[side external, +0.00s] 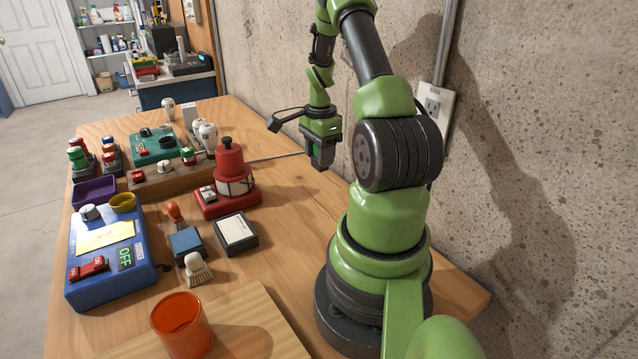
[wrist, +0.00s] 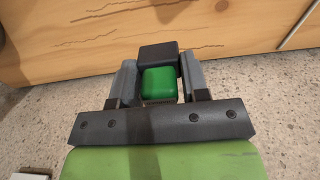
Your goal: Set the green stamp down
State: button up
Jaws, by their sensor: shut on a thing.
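My gripper (wrist: 159,86) is shut on the green stamp (wrist: 161,84). In the wrist view, its rounded green top sits between the two grey fingers. A dark block (wrist: 158,54) shows just beyond the green part. In the side external view, my gripper (side external: 321,160) hangs in the air above the right part of the table, near the wall. The stamp is hard to make out there among the dark fingers. I cannot tell its height above the wood.
The wooden table (side external: 285,215) is bare below and left of my gripper. A red machine (side external: 230,170), a dark-edged pad (side external: 237,232), a blue control box (side external: 110,260) and an orange cup (side external: 182,325) stand left and front. The concrete wall (side external: 545,150) is close on the right.

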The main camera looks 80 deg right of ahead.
notch_tip(320, 180, down, 6)
jog(key=shift+f, duration=0.25)
jog(key=shift+f, duration=0.1)
jog(key=o, duration=0.9)
